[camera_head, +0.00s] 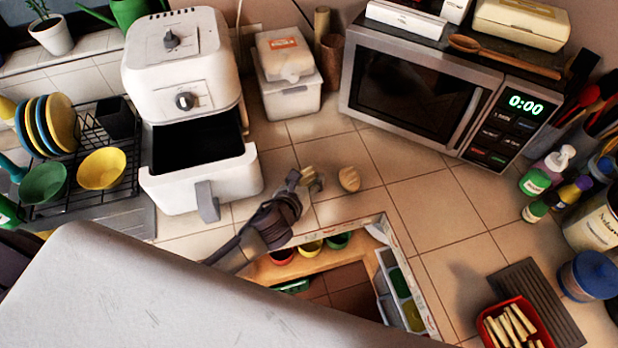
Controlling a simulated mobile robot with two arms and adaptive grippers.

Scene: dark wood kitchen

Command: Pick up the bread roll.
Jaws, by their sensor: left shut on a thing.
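A bread roll (349,178), small, oval and golden-brown, lies on the tiled counter between the air fryer and the microwave. My left gripper (309,179) is just to its left, low over the counter, with a visible gap between them. It is shut on a small tan thing at its fingertips. The fingers partly hide this thing, and I cannot tell whether it is another roll. My right gripper is not in view.
A white air fryer (182,62) with its drawer pulled out stands left. A microwave (415,95) stands behind right. An opening with a pale rim (408,279) holds coloured bowls in front. Bottles (538,180) stand right. Counter tiles right of the roll are clear.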

